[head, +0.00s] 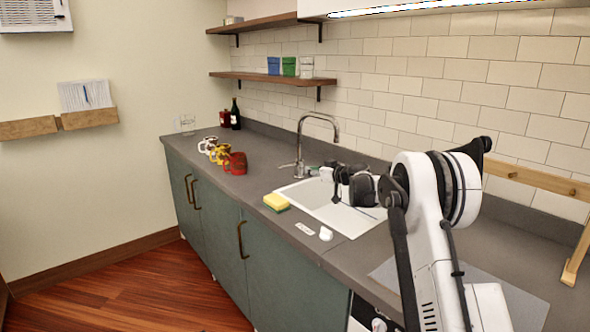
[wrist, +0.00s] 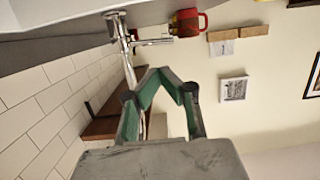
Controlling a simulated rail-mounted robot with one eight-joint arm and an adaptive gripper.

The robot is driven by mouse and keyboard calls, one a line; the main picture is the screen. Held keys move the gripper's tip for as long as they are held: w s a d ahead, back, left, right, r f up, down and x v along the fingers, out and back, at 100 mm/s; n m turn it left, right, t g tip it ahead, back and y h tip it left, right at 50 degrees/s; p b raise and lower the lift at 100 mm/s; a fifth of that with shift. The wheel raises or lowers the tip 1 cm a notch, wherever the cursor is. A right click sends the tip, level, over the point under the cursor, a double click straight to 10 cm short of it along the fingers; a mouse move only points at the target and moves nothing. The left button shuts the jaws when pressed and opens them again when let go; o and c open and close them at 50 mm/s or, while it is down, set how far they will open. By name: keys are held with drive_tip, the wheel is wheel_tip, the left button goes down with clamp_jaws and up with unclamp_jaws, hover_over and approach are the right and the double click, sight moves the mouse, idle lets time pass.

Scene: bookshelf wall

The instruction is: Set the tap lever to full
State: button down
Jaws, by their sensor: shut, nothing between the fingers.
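The chrome tap (head: 301,160) stands behind the sink, with its tall curved spout. It shows upside down in the wrist view (wrist: 119,32). Its lever (wrist: 153,42) sticks out sideways from the tap body there, and points left and a little forward in the head view (head: 286,166). My gripper (head: 322,171) is just right of the tap, above the sink's back edge. In the wrist view its green-lined fingers (wrist: 160,73) are shut with nothing between them. They look apart from the lever, though the exact gap is unclear.
The white sink (head: 335,213) lies below my arm. A yellow sponge (head: 276,202) is at its left front edge. Several mugs (head: 234,163) stand left of the tap, and a dark bottle (head: 235,113) stands farther back. The counter between mugs and tap is clear.

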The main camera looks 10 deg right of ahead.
sight(285, 166)
drive_tip(key=x, duration=1.3)
drive_tip(key=shift+w+a+f+b, duration=0.1)
drive_tip(key=shift+w+a+b, duration=0.2)
drive_tip(key=shift+b, duration=0.1)
